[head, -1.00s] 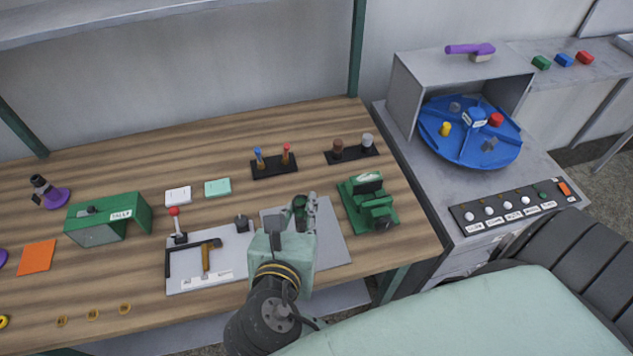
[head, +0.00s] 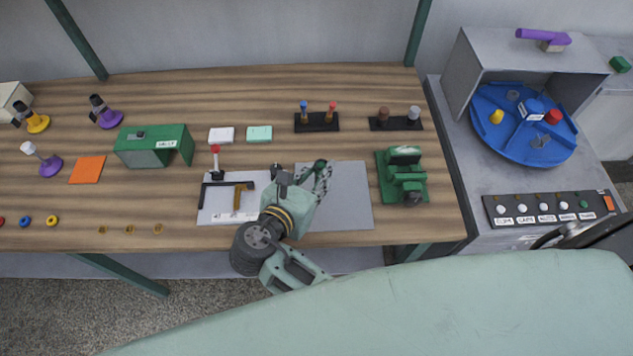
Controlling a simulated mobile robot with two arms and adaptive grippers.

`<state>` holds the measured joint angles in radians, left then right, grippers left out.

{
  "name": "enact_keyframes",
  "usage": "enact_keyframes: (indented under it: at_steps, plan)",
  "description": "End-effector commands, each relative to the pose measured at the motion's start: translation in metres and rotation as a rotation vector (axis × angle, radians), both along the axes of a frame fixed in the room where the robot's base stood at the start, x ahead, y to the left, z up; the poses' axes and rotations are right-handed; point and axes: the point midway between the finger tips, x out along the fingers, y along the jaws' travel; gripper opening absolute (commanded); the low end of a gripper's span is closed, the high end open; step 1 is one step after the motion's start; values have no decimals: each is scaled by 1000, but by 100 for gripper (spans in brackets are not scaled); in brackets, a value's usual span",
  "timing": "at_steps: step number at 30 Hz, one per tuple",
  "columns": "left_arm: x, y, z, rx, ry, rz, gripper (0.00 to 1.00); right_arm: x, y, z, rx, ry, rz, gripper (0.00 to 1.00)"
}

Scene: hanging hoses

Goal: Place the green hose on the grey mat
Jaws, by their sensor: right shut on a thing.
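The grey mat (head: 350,205) lies flat on the wooden bench, right of the white tool board. My right gripper (head: 319,178) is over the mat's upper left part, its wrist coming up from below. It is shut on a small dark green piece (head: 320,165), which looks like the green hose. The fingers hide most of it, and I cannot tell whether it touches the mat. My left gripper is not in view.
A green vise-like machine (head: 403,178) stands just right of the mat. The white tool board (head: 215,214) is just left. Black holders (head: 316,124) stand behind. The mat's right part is bare.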

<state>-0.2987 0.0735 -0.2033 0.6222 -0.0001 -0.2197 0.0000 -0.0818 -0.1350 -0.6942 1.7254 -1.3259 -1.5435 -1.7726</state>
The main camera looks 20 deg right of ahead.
Motion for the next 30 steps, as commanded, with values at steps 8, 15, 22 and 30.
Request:
enact_keyframes:
  at_steps: [8, 15, 22, 30]
  plan:
    - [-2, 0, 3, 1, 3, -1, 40, 0, 0, -36, -1, 3, 1, 0]
    - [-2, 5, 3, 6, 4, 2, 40, 0, 0, -40, 1, 0, 1, 0]
    - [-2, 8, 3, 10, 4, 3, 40, 0, 0, -42, 1, 0, 1, 25]
    - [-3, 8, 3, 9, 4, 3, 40, 0, 0, -42, 0, 1, 1, 40]
